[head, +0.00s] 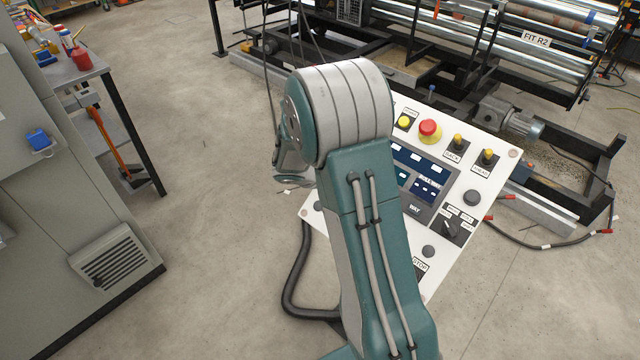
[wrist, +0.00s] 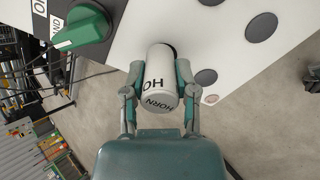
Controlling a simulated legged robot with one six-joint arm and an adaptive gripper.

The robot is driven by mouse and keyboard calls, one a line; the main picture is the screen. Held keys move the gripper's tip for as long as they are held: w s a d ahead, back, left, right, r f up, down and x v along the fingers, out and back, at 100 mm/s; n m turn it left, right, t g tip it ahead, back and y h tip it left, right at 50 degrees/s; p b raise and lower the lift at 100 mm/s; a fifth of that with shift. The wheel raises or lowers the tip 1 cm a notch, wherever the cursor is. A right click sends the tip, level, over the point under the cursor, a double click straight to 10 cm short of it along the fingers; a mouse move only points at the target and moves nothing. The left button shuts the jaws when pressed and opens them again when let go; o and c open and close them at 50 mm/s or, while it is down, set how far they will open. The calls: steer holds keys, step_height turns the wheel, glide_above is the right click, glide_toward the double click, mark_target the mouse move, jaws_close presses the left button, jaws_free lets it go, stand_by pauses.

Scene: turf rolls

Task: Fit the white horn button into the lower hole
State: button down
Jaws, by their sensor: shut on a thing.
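The white horn button (wrist: 157,80) is a white cylinder marked HORN, seen in the wrist view between the two fingers of my gripper (wrist: 160,72), which is shut on it. Its far end overlaps a dark round edge at the white panel (wrist: 150,18); I cannot tell whether it is in a hole or in front of it. Other dark round spots (wrist: 206,77) lie to the right on the panel. In the head view the panel (head: 385,255) stands tilted, with dark round spots (head: 428,251) on its right part. My arm hides the button there.
A green knob (wrist: 82,28) stands out from the panel beside the gripper. The panel also bears a red stop button (head: 429,128), yellow-topped switches (head: 457,141) and a screen (head: 425,187). A roller machine (head: 500,60) stands behind, a grey cabinet (head: 70,200) at left.

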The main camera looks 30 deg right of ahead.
steer(key=shift+w+a, duration=0.15)
steer(key=shift+a, duration=0.85)
steer(key=shift+d+f, duration=0.1)
steer(key=shift+d, duration=0.45)
steer(key=shift+a, duration=0.3)
steer(key=shift+d, duration=0.1)
steer(key=shift+d+r, duration=0.2)
steer(key=shift+d, duration=0.15)
steer(key=shift+a, duration=0.1)
steer(key=shift+x, duration=1.6)
